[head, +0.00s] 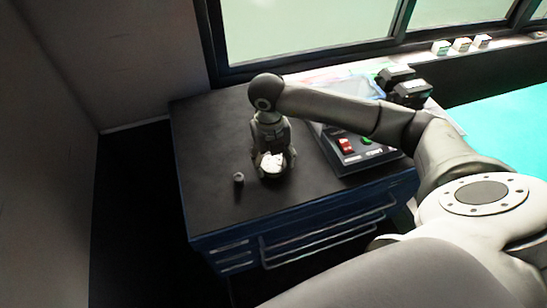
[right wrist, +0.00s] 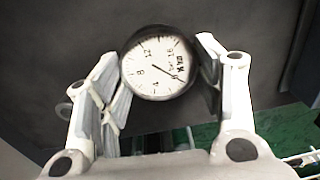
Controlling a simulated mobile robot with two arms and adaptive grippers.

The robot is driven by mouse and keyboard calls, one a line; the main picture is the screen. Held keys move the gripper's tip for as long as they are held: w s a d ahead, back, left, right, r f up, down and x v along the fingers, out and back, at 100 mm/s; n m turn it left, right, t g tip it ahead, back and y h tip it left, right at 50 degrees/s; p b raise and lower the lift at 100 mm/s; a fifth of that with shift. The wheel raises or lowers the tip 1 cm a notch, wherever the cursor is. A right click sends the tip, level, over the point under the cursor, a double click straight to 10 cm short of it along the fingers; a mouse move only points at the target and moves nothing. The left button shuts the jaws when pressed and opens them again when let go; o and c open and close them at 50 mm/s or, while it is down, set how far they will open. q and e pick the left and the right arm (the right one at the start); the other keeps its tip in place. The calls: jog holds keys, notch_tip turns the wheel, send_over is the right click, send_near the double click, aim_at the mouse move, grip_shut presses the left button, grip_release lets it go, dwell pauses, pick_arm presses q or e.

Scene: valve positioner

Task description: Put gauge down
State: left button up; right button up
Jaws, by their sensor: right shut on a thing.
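The gauge (right wrist: 158,62) is round, with a white dial, black numbers and a dark rim. In the right wrist view it sits between the two fingers of my right gripper (right wrist: 160,78), which is shut on it, with its dial facing the camera. In the head view my right gripper (head: 271,165) points down, low over the black top of the blue cabinet (head: 215,135). The gripper largely hides the gauge there, and I cannot tell whether the gauge touches the top. My left gripper is not in view.
A small grey knob-like piece (head: 238,179) stands on the top just left of the gripper. A dark control box (head: 350,150) with red and green buttons is to the right. The top's left and back-left parts are clear. Small boxes (head: 461,45) line the window sill.

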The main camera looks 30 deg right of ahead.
aim_at(271, 163)
jog(key=shift+f, duration=0.2)
jog(key=o, duration=1.1)
jog(key=shift+r, duration=0.2)
jog(key=shift+w+r, duration=0.1)
jog(key=shift+r, duration=0.15)
jog(key=shift+a+r+b, duration=0.2)
jog(key=shift+r+b, duration=0.5)
jog(key=shift+r, duration=2.2)
jog(key=shift+a+r+b, duration=0.15)
jog(key=shift+r+b, duration=0.55)
jog(key=shift+r, duration=2.15)
